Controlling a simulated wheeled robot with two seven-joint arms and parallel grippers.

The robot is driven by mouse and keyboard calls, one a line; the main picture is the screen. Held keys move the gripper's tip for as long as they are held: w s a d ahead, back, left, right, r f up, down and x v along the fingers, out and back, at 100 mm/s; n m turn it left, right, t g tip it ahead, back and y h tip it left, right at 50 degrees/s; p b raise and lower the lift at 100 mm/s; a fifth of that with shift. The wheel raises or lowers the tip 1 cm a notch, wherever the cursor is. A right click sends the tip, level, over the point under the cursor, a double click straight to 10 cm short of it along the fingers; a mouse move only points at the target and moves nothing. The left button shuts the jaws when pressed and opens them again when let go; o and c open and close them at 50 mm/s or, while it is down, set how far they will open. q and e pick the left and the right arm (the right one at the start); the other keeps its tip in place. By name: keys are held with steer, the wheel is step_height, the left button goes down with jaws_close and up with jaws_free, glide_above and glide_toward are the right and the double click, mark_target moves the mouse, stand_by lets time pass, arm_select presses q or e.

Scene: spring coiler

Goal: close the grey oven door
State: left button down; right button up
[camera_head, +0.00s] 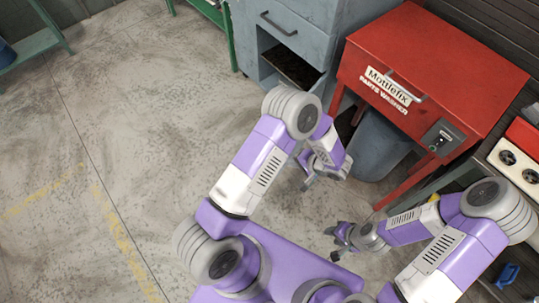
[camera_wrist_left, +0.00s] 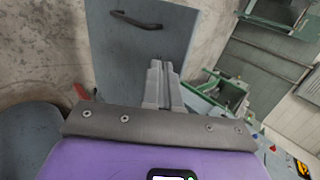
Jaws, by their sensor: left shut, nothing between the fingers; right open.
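The grey oven (camera_head: 344,18) stands at the top of the head view. Its dark opening (camera_head: 288,66) shows below a grey front panel with a bar handle (camera_head: 279,23), which I take for the door (camera_head: 301,37). A grey panel with a bar handle also shows in the left wrist view (camera_wrist_left: 150,45), behind the fingers; it looks like the same door. My left gripper (camera_head: 308,183) is shut and empty, below and in front of the oven in the head view; its fingers (camera_wrist_left: 162,68) are together in the wrist view. I cannot tell any contact. My right gripper (camera_head: 332,244) is open and empty near the bottom centre.
A red parts washer (camera_head: 440,60) stands right of the oven, with a grey bin (camera_head: 378,147) beneath it. A bench with red equipment (camera_head: 520,150) is at the right edge. Green-framed furniture (camera_head: 215,12) stands left of the oven. The concrete floor (camera_head: 130,120) at left is clear.

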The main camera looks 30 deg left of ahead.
arm_select(q)
steer(key=w+a+f+b, duration=0.2)
steer(key=a+f, duration=0.4)
steer(key=a, duration=0.5)
steer(key=shift+w+f, duration=0.15)
steer(key=shift+w, duration=0.25)
steer(key=shift+a, duration=0.1)
